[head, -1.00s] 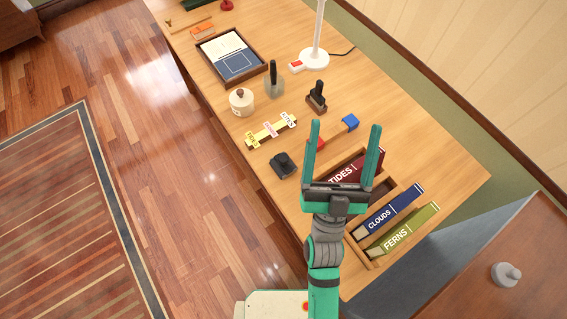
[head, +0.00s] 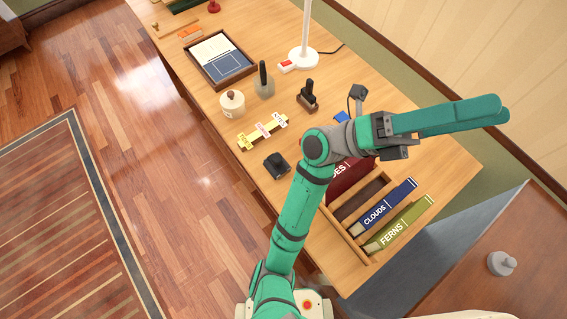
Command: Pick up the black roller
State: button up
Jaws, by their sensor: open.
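Two dark things could be the black roller, and I cannot tell which it is. One is a small low black item (head: 277,164) near the front edge of the desk, left of my arm. The other is a black upright handle on a dark brown base (head: 309,95), further back on the desk. My forearm hides part of the desk around the book rack.
A wooden rack (head: 352,222) holds several books at the desk's right end. A white lidded pot (head: 232,103), a grey black-handled item (head: 264,82), a yellow label strip (head: 262,132), a framed tray (head: 253,75) and a lamp (head: 303,58) stand further left. A wall runs behind.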

jog(key=s+d+f+m+y, duration=0.1)
jog(key=d+f+m+y, duration=0.2)
jog(key=d+y, duration=0.1)
jog(key=n+t+y, duration=0.2)
jog(key=t+y, duration=0.7)
jog(key=y, duration=1.2)
send_near(277, 157)
jog(key=shift+s+d, duration=0.25)
jog(key=shift+s, duration=0.3)
jog(key=shift+a+f, duration=0.25)
notch_tip(277, 157, down, 5)
jog(key=shift+w, duration=0.1)
jog(key=shift+w+d+f, duration=0.1)
jog(key=shift+w+f, duration=0.05)
jog(key=shift+f, duration=1.2)
jog(key=shift+w+f, duration=0.1)
jog(key=shift+f, duration=1.25)
jog(key=c, duration=1.3)
